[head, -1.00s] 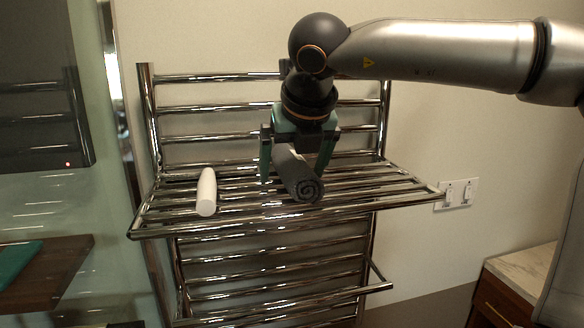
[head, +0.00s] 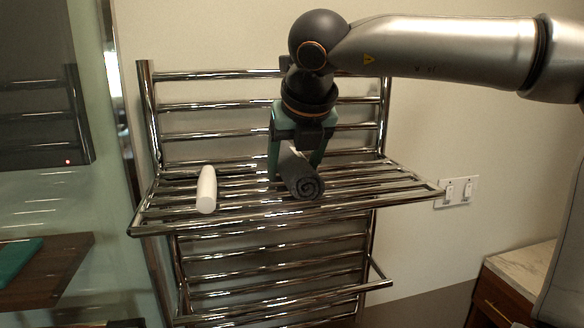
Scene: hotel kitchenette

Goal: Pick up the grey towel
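The grey towel (head: 304,184) is rolled up, its spiral end facing me, on the upper shelf of the chrome towel rack (head: 400,196). My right gripper (head: 296,168) comes down over it from above, with one finger on each side of the roll. The fingers look closed against the towel's sides, though the far part of the contact is hidden. The towel appears still at shelf height. My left gripper is not in view.
A rolled white towel (head: 206,190) lies on the same shelf to the left, apart from the gripper. Rack bars rise behind the shelf. A wooden shelf (head: 62,268) is at the left, and a counter (head: 527,268) at the lower right.

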